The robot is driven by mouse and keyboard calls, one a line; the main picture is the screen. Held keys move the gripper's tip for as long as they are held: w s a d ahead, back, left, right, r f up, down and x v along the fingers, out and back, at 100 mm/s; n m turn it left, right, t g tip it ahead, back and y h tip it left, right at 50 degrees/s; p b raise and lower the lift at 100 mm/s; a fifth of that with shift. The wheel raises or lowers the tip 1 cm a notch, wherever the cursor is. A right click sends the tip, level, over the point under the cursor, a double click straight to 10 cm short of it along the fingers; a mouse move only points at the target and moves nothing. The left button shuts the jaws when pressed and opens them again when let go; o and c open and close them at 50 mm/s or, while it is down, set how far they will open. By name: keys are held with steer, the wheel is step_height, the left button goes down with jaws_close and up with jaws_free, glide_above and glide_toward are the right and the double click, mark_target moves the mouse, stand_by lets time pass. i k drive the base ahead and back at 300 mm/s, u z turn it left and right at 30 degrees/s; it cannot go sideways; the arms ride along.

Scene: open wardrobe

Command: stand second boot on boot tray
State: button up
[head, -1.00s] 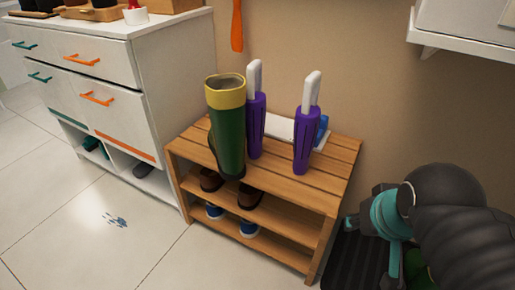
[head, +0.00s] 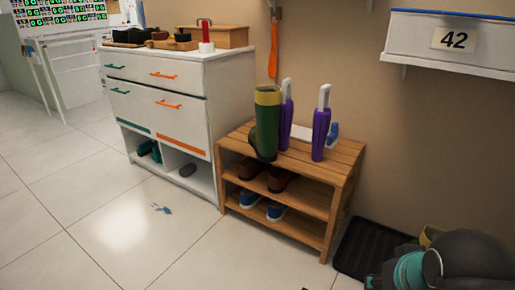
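A green boot with a yellow top band (head: 266,125) stands upright on the top of the wooden shoe rack (head: 345,158), near its front left. The black ribbed boot tray (head: 362,246) lies on the floor to the right of the rack. A yellow-and-green piece (head: 429,236), which looks like the top of another boot, shows behind my arm over the tray's right side; its lower part is hidden. My dark arm with a teal joint covers the lower right corner. My gripper itself does not show.
Two purple inserts with white handles (head: 286,115) (head: 320,130) stand on the rack beside the boot. Brown shoes (head: 267,177) and blue shoes (head: 264,207) sit below. A white cabinet (head: 235,120) is left, a wall shelf with box 42 (head: 450,40) upper right.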

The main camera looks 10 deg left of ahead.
mark_target(370, 249)
steer(key=u, duration=0.85)
steer(key=i, duration=1.1)
steer(key=u, duration=0.05)
